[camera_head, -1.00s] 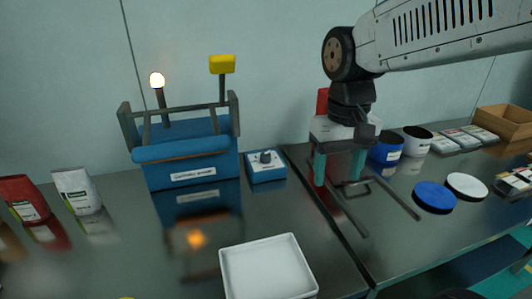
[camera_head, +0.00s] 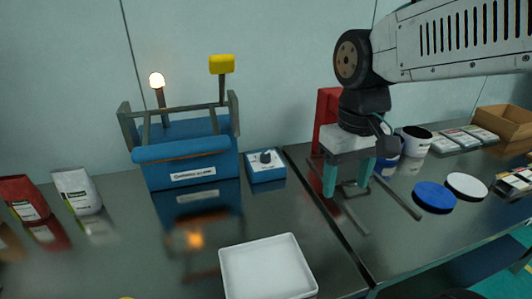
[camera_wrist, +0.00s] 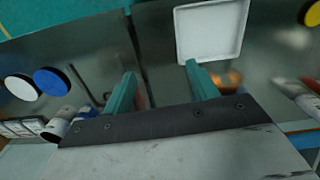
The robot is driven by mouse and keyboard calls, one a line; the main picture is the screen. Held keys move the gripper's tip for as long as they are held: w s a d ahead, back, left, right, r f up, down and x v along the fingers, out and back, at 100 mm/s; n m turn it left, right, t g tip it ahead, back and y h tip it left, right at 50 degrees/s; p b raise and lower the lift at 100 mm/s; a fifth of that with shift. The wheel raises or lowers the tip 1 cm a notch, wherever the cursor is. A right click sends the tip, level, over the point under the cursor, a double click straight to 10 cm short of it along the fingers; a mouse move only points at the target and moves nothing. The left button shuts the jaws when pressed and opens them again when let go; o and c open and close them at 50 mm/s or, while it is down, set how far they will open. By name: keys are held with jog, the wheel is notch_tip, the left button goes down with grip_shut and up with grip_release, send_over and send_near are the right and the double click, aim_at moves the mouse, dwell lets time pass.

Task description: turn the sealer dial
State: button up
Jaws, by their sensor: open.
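A small blue box with a pale top face (camera_head: 265,167) stands on the table beside the large blue machine. A dark round dial (camera_head: 266,157) sits on that face. The large blue machine (camera_head: 190,165) carries a white label, a lit bulb and a yellow block on posts. My gripper (camera_head: 347,192) is open and empty, its two teal fingers pointing down, to the right of the dial and apart from it. In the wrist view the fingers (camera_wrist: 160,72) are spread with nothing between them. I cannot make out the dial in the wrist view.
A white tray (camera_head: 268,268) lies at the front. A red upright part (camera_head: 327,108) and dark rods (camera_head: 398,198) are near my gripper. Blue (camera_head: 434,197) and white (camera_head: 467,186) discs lie to the right. Bags (camera_head: 77,191) stand at left. Table between dial and tray is clear.

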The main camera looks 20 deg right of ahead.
jog(key=w+a+f+n+g, duration=0.1)
jog(key=w+f+n, duration=0.15)
jog(key=w, duration=1.55)
jog(key=n+t, duration=0.1)
jog(key=n, duration=0.4)
send_over(265, 154)
notch_tip(265, 154, down, 9)
jog(key=shift+f, duration=0.1)
notch_tip(265, 154, down, 8)
jog(key=shift+r, duration=0.2)
jog(key=c, duration=1)
